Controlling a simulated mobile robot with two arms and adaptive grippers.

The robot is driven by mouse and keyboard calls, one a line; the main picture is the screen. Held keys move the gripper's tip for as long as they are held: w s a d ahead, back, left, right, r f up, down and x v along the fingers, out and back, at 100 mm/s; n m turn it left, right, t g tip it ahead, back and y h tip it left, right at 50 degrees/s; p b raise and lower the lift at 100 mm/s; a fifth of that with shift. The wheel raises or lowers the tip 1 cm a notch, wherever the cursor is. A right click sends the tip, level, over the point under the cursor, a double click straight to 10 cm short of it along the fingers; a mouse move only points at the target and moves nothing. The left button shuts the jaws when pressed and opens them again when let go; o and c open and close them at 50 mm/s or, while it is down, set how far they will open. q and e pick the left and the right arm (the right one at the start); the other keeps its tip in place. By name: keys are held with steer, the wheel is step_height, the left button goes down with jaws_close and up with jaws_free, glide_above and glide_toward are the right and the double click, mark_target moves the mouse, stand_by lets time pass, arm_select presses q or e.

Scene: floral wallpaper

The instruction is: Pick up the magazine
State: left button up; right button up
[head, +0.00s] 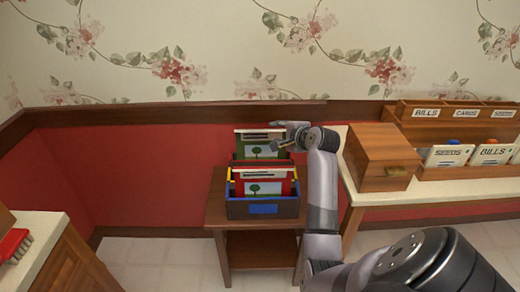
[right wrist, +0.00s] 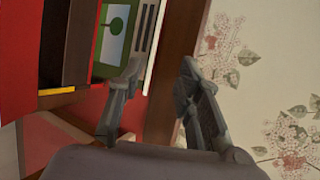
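In the right wrist view the fingers (right wrist: 160,75) are spread apart. A magazine with a tree picture (right wrist: 115,35) shows beyond the left finger; I cannot tell whether they touch. My left gripper is out of view.
The holder sits on a small wooden stand (head: 222,216) against the red wall. To the right, a table holds a wooden box (head: 378,160) and an organizer (head: 450,128) with labelled bills and seeds packets. A counter with a red brush (head: 14,246) is at left.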

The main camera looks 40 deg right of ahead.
mark_target(261, 131)
steer(key=x, duration=1.3)
steer(key=shift+a+f+b, duration=0.15)
steer(key=shift+f+b, duration=0.2)
steer(key=shift+f, duration=0.15)
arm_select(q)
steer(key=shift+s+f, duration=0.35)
arm_select(e)
steer(key=shift+w, duration=0.1)
steer(key=shift+c, duration=0.5)
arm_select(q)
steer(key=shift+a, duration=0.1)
arm_select(e)
jaws_close()
